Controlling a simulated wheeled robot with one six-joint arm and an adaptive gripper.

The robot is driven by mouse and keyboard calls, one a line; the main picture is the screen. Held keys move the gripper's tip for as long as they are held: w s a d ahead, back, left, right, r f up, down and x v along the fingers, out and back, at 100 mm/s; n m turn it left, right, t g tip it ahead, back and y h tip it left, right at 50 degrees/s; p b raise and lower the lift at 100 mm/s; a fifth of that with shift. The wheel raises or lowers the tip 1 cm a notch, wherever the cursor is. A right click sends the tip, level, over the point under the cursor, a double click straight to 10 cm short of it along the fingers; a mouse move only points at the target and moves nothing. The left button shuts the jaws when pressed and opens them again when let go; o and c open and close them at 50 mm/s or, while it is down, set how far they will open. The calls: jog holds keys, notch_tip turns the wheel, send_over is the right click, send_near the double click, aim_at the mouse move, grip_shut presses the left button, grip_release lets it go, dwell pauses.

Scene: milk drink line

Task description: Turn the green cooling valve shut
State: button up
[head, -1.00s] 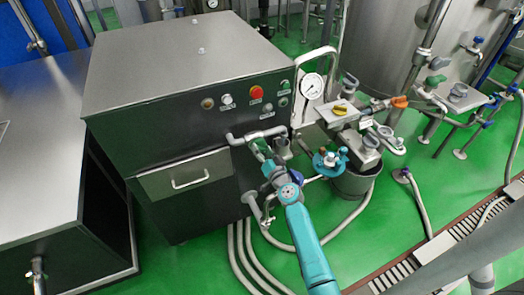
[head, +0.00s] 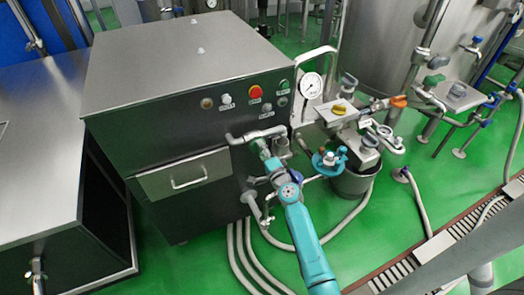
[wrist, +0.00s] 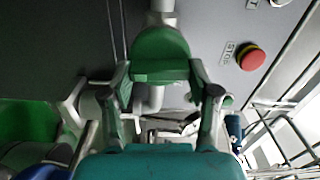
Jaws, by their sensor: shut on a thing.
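The green cooling valve's handle (wrist: 160,55) shows in the upper middle of the wrist view, below a grey pipe or stem. My gripper (wrist: 162,78) is shut on it, with one finger on each side. In the head view my gripper (head: 268,160) is at the front of the dark steel machine, below a bent metal pipe (head: 257,134). A little green of the valve (head: 259,145) shows there at the jaws. My gripper hides most of the valve in the head view, so I cannot tell its exact angle.
The dark machine (head: 200,120) has a red stop button (head: 255,92) above the valve. Hoses (head: 245,255) lie on the green floor.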

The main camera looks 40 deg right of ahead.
jog(key=shift+d+m, duration=0.1)
jog(key=shift+m, duration=0.5)
jog(key=o, duration=1.2)
jog(key=shift+c, duration=0.2)
jog(key=v, duration=1.2)
